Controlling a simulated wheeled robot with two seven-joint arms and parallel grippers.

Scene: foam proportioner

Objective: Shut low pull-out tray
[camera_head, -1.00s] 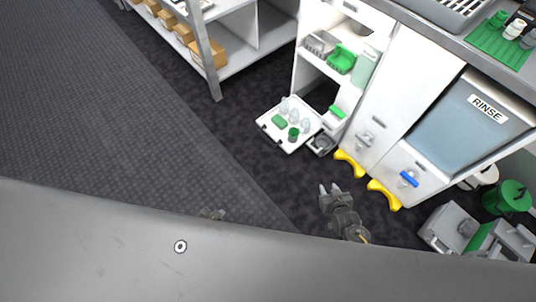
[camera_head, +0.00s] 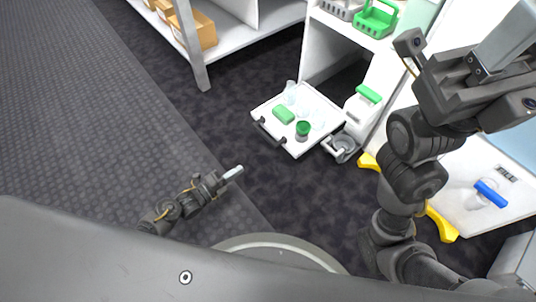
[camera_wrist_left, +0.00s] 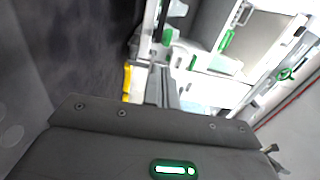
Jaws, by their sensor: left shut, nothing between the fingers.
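The low white pull-out tray (camera_head: 268,108) stands out from the bottom of the white cabinet (camera_head: 325,52), just above the floor. It has a dark bar handle (camera_head: 269,133) on its front edge. A green sponge (camera_head: 284,114), a green-lidded jar (camera_head: 303,130) and clear glassware lie on it. My left gripper (camera_head: 233,173) is shut and empty, in front of the tray and apart from the handle.
A grey round-mouthed holder (camera_head: 342,147) and a white green-topped container (camera_head: 364,102) are beside the tray's right side. A shelf with cardboard boxes (camera_head: 194,32) stands at the upper left. Yellow feet (camera_head: 441,224) stick out at the cabinet's base. Dark floor in front of the tray is clear.

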